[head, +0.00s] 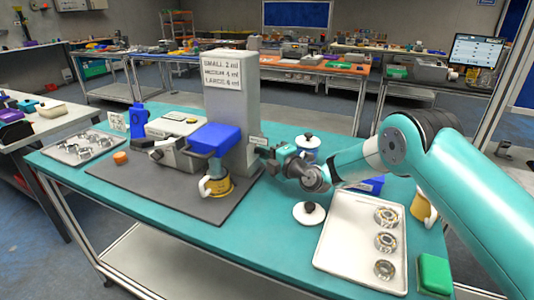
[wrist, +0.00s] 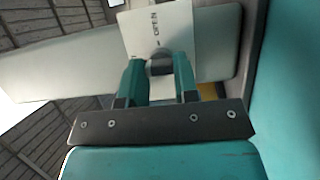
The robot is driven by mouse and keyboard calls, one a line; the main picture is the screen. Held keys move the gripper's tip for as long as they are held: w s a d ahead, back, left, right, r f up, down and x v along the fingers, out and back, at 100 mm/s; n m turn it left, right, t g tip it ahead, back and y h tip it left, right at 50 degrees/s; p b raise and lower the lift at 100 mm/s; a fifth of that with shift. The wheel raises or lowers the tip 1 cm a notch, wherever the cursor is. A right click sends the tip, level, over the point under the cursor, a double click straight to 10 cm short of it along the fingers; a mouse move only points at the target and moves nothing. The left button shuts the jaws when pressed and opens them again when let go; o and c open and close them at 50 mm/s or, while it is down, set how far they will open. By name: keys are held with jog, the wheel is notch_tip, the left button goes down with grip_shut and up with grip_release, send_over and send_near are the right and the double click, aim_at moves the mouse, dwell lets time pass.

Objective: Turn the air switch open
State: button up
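The air switch is a small dark knob (wrist: 160,64) on a white plate (wrist: 172,22) that reads "OPEN", on the side of the tall grey station column (head: 231,105). My gripper (head: 265,153) is at the right side of this column, beside a small label (head: 258,141). In the wrist view my gripper's two teal fingers (wrist: 159,72) stand on either side of the knob, with no gap visible between them and it. The head view is too small to show the knob, and the fingers partly hide it in the wrist view.
A blue-topped press head (head: 215,138) juts from the column over a yellow-and-white cup (head: 216,186). Another tray (head: 72,150) lies at the far left.

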jog(key=shift+c, duration=1.1)
jog(key=shift+m+b, duration=0.3)
jog(key=m+g+b, duration=0.1)
jog(key=m+b, duration=0.2)
jog(key=shift+f+h, duration=0.1)
jog(key=shift+h, duration=0.3)
jog(key=shift+w+d+r+m+g+b, duration=0.15)
jog(key=shift+m+g+b, duration=0.3)
jog(key=shift+m+g, duration=0.9)
jog(key=shift+w+a+r+m+g+b, duration=0.1)
jog(key=shift+m+g+b, duration=0.55)
jog(key=shift+m, duration=1.35)
jog(key=shift+w+d+r+m+g+b, duration=0.15)
jog(key=shift+m+g+b, duration=0.15)
jog(key=shift+m+g, duration=1.15)
jog(key=shift+s+a+m+t, duration=0.1)
jog(key=shift+m+t, duration=0.15)
jog(key=shift+m, duration=0.05)
